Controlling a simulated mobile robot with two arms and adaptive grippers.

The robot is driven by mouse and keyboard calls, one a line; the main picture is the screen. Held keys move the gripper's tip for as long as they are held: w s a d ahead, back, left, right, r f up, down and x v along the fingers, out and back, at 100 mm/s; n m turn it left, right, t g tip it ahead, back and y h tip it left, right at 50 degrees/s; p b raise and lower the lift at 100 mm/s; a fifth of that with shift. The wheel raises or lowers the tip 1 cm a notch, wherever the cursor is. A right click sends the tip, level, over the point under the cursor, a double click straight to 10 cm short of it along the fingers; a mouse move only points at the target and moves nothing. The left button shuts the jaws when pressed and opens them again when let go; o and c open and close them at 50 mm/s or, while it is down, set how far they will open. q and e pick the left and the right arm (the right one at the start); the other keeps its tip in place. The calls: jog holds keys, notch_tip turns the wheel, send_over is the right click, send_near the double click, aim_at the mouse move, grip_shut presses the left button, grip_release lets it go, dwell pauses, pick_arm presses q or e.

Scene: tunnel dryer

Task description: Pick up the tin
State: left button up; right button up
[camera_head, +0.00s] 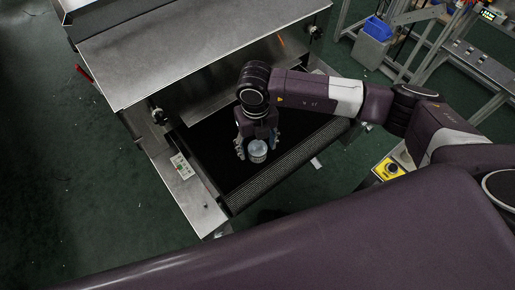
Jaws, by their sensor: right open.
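The tin (257,151) is a small, pale, round can. It stands on the dark conveyor belt (212,158) at the mouth of the dryer. My right gripper (256,150) reaches down over the belt at the tin. Its fingers are open, one on the left and one on the right of the tin. I cannot tell whether a finger touches it. The upper back part of the tin is partly hidden by the gripper. My left gripper is not in view.
The steel dryer housing (190,45) stands behind the belt. A control panel (181,166) is on the left side frame. A yellow emergency-stop box (388,169) is at the right. A metal frame and a grey bin with blue content (372,48) stand at the upper right. Green floor is free at left.

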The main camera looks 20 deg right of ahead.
jog(key=shift+f, duration=0.55)
jog(key=c, duration=1.3)
jog(key=shift+r, duration=0.1)
